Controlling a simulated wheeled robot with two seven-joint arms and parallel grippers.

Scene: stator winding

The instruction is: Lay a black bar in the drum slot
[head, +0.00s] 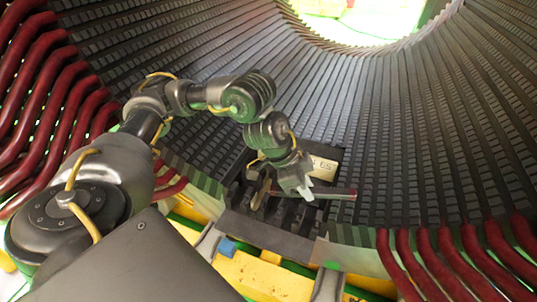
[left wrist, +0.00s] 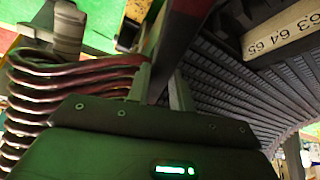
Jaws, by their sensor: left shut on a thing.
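My left gripper (head: 300,190) is shut on a dark bar (head: 335,195), which sticks out to the right with a reddish end. In the left wrist view the bar (left wrist: 180,42) rises between the two fingertips (left wrist: 162,90) and runs out at the top. The bar is held above the lower part of the drum (head: 335,100), whose inner wall is lined with many dark slots. A dark gap in the lining (head: 290,215) shows below the gripper. Whether the bar touches the drum cannot be told. My right gripper is not in view.
A pale block with numbers (head: 323,167) stands just behind the gripper; it also shows in the left wrist view (left wrist: 285,30). Dark red curved bars (head: 450,262) line the drum's near edge on both sides. A yellow frame (head: 265,277) with a blue block (head: 227,247) lies in front.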

